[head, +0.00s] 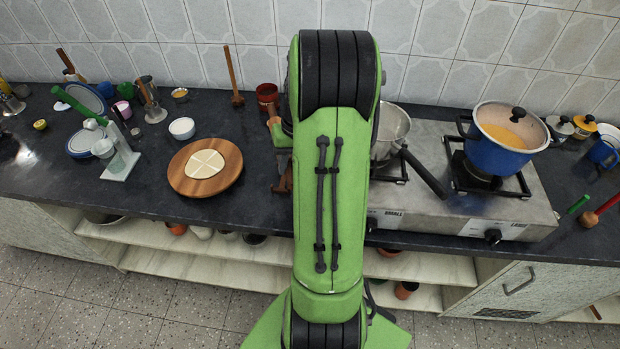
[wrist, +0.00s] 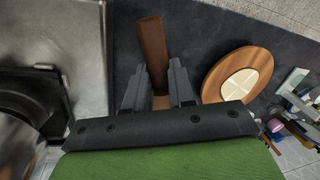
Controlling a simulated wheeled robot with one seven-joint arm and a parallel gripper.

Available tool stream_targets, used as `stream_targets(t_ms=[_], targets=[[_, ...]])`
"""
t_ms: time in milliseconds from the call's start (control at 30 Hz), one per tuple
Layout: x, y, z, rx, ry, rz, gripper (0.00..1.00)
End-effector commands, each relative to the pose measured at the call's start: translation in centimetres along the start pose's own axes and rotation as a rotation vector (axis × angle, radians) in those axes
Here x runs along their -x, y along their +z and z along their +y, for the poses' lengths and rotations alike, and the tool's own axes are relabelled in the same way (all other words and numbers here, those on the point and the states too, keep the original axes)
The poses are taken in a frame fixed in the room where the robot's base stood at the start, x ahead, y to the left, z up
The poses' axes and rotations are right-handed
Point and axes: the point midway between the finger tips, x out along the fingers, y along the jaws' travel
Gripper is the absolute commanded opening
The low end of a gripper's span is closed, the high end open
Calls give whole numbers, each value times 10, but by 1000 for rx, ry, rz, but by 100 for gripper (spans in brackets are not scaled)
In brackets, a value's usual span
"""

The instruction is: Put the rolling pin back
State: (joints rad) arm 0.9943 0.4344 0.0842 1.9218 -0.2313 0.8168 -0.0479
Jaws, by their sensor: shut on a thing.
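The rolling pin (wrist: 152,50) is a dark brown wooden cylinder in the wrist view. My gripper (wrist: 157,88) is shut on it, with one finger on each side. The pin points away from the palm toward the top of that view. Its far end is in plain sight, and its near part is hidden by the fingers and palm. In the head view my green arm hides the gripper and most of the pin. A dark brown piece (head: 284,179) shows at the arm's left edge, and I cannot tell for sure whether it is the pin.
A round wooden board (head: 180,181) with a scored flatbread (head: 213,163) lies left of my arm; a white bowl (head: 182,128) stands behind it. The stove (head: 435,207), with a pan (head: 392,130) and blue pot (head: 490,150), is to the right. Tumblers and utensils crowd the far left.

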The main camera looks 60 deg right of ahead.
Motion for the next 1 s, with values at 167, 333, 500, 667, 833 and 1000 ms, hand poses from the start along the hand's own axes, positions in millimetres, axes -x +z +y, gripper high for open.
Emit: stream_targets(t_ms=[167,333,500,667,833,1000], targets=[[-40,1,8,7,-2,-6,0],[-64,1,13,6,-1,-3,0],[-93,1,19,4,-2,-4,0],[-98,0,20,5,-1,0,0],[-100,0,20,5,-1,0,0],[-105,0,21,5,0,-1,0]])
